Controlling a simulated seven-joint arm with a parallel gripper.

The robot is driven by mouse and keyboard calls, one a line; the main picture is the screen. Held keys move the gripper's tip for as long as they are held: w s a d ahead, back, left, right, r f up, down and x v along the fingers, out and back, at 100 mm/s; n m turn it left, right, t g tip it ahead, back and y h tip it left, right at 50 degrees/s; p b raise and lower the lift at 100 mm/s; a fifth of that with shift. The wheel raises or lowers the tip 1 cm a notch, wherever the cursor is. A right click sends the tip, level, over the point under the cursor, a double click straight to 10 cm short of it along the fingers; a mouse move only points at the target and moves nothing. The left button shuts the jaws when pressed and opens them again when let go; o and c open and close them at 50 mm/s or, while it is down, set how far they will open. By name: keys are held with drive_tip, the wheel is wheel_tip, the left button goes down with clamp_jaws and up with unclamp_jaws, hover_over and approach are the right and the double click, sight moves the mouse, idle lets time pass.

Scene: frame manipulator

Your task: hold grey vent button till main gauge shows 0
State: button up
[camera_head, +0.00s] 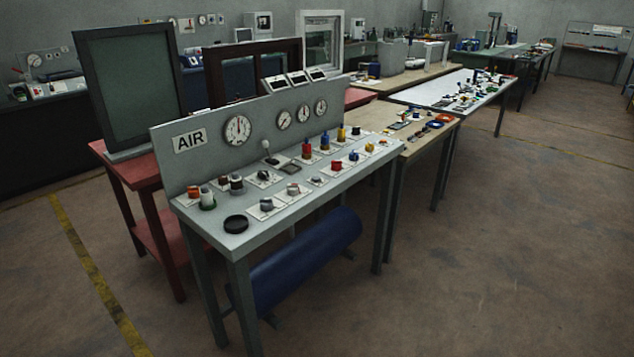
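The grey AIR bench (232,246) stands left of centre, with an upright panel along its back edge. The largest gauge (237,130) is on the panel, right of the AIR sign (188,140); its reading is too small to tell. Three smaller gauges sit further right on the panel. Grey controls on the bench top include a knob (266,204) near the front, another knob (292,189) right of it, and a small low grey piece (316,180). I cannot tell which is the vent button, as no labels are legible. My gripper is not in view.
The bench top is crowded with red, yellow, blue and black controls, and a black round piece (236,223) lies at the front left corner. A blue tank (300,262) lies beneath. A red table (120,151) and a wooden table adjoin. Floor in front is clear.

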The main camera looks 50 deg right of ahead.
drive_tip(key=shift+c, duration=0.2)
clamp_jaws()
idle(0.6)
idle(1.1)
